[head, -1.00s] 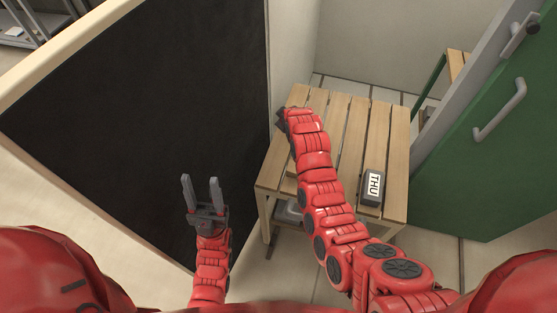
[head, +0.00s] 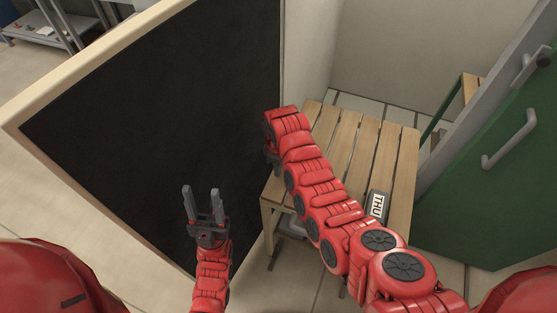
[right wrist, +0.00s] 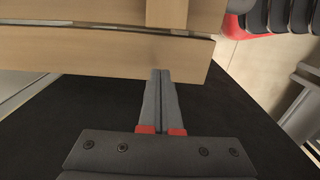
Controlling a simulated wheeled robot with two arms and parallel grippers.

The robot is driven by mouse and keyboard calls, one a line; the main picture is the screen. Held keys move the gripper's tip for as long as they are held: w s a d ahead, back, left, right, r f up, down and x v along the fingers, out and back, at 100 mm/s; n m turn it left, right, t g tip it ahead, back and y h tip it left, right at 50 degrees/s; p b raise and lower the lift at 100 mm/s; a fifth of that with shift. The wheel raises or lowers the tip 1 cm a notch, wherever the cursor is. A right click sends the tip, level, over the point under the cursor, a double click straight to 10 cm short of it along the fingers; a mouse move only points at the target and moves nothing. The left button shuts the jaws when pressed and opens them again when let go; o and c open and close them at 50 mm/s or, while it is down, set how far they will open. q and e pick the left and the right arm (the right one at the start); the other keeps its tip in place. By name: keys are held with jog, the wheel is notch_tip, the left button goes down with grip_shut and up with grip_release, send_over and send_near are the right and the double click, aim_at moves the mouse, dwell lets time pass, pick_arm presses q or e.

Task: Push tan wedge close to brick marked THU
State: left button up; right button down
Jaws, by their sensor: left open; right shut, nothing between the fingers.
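The dark brick marked THU (head: 377,205) sits near the right front of the slatted wooden table, its white label facing up, partly hidden by my right arm. I cannot make out the tan wedge in either view; my right arm covers much of the table. My right gripper (right wrist: 162,73) is shut and empty, its fingertips at the table's edge in the right wrist view. In the head view only a dark part of it shows, by the table's left side. My left gripper (head: 203,190) is open and empty, left of the table in front of the black board.
The slatted table (head: 340,130) has clear slats at the back and right. A large black board (head: 150,110) stands on the left. A green door (head: 490,200) with a grey handle stands on the right, beyond the table.

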jog(key=shift+f, duration=1.35)
jog(key=shift+s+d+r+p, duration=0.1)
jog(key=shift+s+d+p, duration=0.1)
jog(key=shift+d+p, duration=0.45)
jog(key=shift+s+d+r+p, duration=0.1)
jog(key=shift+s+d+p, duration=0.05)
jog(key=shift+d+p, duration=0.45)
jog(key=shift+s+d+f+p, duration=0.1)
jog(key=shift+s+d+p, duration=0.1)
jog(key=shift+d, duration=0.15)
jog(key=shift+s+d+f+p, duration=0.1)
jog(key=shift+d+p, duration=0.1)
jog(key=shift+d, duration=0.15)
